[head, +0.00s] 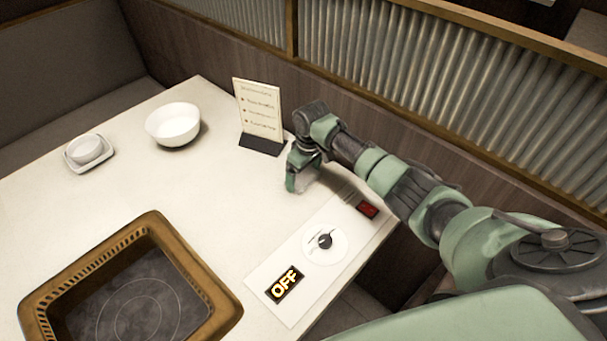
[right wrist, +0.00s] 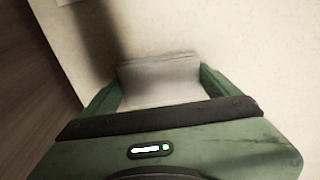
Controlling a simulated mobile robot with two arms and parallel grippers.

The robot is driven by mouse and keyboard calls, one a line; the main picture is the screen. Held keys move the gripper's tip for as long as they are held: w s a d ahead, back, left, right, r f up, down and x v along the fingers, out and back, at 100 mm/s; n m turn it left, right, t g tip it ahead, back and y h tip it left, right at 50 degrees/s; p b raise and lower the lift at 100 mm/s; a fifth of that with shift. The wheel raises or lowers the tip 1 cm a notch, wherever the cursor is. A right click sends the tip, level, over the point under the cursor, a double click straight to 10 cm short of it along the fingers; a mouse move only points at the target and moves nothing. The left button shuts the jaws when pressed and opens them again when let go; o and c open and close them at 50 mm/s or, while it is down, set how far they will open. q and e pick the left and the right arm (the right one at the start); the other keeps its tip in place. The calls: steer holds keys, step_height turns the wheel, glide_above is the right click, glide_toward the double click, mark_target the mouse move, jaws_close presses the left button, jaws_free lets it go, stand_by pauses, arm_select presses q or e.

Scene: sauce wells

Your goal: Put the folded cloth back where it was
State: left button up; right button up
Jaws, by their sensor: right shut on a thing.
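The folded cloth (right wrist: 158,80) is pale grey-white with layered folds, and it sits between the two green fingers of my right gripper in the right wrist view. My right gripper (head: 298,182) is shut on it, pointing down at the table's far right part, just in front of the menu stand. In the head view the cloth is mostly hidden by the gripper. I cannot tell whether the cloth touches the table. My left gripper is not in view.
A control panel with a knob (head: 325,240) and an OFF display (head: 285,284) lies at the front right. A framed cooktop (head: 65,268) is front left. The table middle is clear.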

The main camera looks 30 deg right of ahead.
mark_target(307, 179)
steer(key=o, duration=1.1)
steer(key=shift+c, duration=0.2)
step_height(307, 179, up, 12)
steer(key=s, duration=0.1)
steer(key=shift+s+d+b, duration=0.2)
steer(key=shift+d+b, duration=0.05)
steer(key=shift+b, duration=0.1)
